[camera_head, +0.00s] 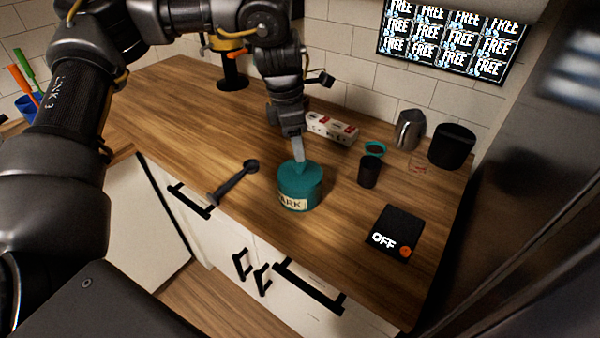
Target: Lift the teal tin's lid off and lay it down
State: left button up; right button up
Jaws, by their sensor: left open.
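The teal tin (297,194) stands upright on the wooden counter and carries a pale label with dark letters ending in "ARK". Its teal lid (308,171) sits on top, with a small raised knob partly hidden by my gripper. My left gripper (299,164) points down at the lid from above, its fingertips at or right over the knob. The left gripper is open; I cannot tell whether the fingers touch the knob. My right gripper is not in view.
On the wooden counter (160,110) a dark spoon-like tool (233,181) lies left of the tin. A black scale (396,232) reading "OFF", a black cup (369,171), a moka pot (408,130) and a black canister (451,146) stand to the right. A white box (332,128) lies behind.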

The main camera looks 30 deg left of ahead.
aim_at(300, 171)
pick_arm(q)
jog(key=shift+f, duration=0.1)
notch_tip(300, 171, down, 4)
jog(key=shift+w+d+f+p, duration=0.15)
jog(key=shift+f+p, duration=0.1)
jog(key=shift+p, duration=0.7)
jog(key=shift+d+f, duration=0.1)
jog(key=shift+f, duration=0.15)
jog(key=shift+c, duration=0.4)
grip_shut()
jog(key=shift+r, duration=0.1)
